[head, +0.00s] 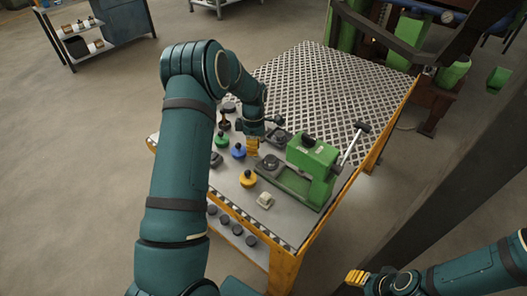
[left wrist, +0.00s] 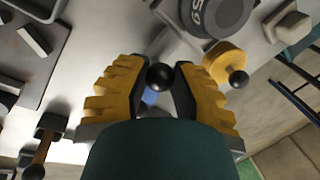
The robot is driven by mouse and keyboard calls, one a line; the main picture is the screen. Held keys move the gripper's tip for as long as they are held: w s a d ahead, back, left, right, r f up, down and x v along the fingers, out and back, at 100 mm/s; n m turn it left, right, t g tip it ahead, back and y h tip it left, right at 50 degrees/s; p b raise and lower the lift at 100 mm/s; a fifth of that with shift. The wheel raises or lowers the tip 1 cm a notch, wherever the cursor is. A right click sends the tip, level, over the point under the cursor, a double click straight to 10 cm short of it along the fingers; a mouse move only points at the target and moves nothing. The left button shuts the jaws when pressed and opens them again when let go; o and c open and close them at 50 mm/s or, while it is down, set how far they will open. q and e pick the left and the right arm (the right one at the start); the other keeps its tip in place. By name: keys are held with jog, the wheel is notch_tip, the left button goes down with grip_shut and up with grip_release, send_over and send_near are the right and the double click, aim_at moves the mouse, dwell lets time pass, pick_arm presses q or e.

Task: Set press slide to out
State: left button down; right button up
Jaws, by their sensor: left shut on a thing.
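The green press (head: 312,168) stands on the table with its lever (head: 352,145) at the right, raised at a slant. A dark round piece (head: 270,163) sits at the press's left, on its low base; a numbered dark round piece (left wrist: 215,14) shows at the top of the left wrist view. My left gripper (head: 253,146) is beside this left end. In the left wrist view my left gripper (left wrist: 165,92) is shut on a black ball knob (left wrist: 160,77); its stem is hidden. My right gripper (head: 357,277) is away at the lower right, its fingers too small to judge.
Beside the press are a yellow knobbed piece (head: 247,179), a blue one (head: 238,151), a green one (head: 222,140) and a pale block (head: 265,200). The perforated tabletop (head: 325,80) behind is clear. A dark post (head: 440,190) stands at the right.

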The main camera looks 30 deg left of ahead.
pick_arm(q)
jog(key=shift+a, duration=0.2)
jog(key=c, duration=0.7)
grip_release()
jog(key=shift+a, duration=0.1)
jog(key=shift+c, duration=0.2)
notch_tip(320, 180, up, 12)
jog(key=w, duration=0.2)
jog(key=shift+a, duration=0.45)
jog(key=shift+f, duration=0.15)
